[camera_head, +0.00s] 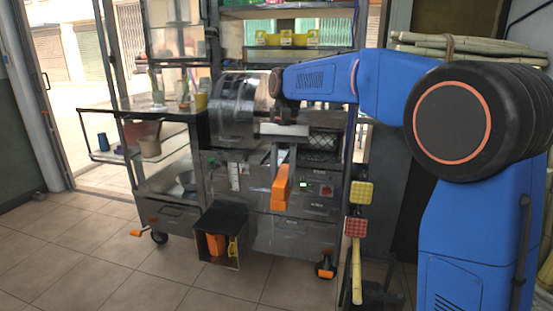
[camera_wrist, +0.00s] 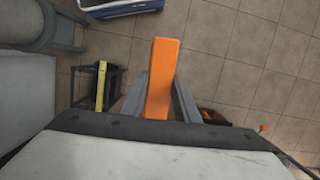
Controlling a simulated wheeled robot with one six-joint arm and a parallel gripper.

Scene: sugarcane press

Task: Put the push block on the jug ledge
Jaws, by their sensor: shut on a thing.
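The push block appears to be the long orange block (camera_head: 281,187), which hangs in front of the press cart in the head view. It also shows in the wrist view (camera_wrist: 165,70), between the two grey fingers. My gripper (camera_wrist: 160,98) is shut on this block, with a finger along each side. In the head view my gripper (camera_head: 286,168) is small and partly hidden by the block. The steel press cart (camera_head: 235,185) stands behind it, with a metal drum (camera_head: 235,105) above. I cannot tell for sure which surface is the jug ledge.
A dark open box (camera_head: 222,235) with orange and yellow things stands low in front of the cart. A side counter (camera_head: 150,110) at the left bears cups and jars. Brushes with yellow and red heads (camera_head: 357,225) stand at the right. Tiled floor in front is clear.

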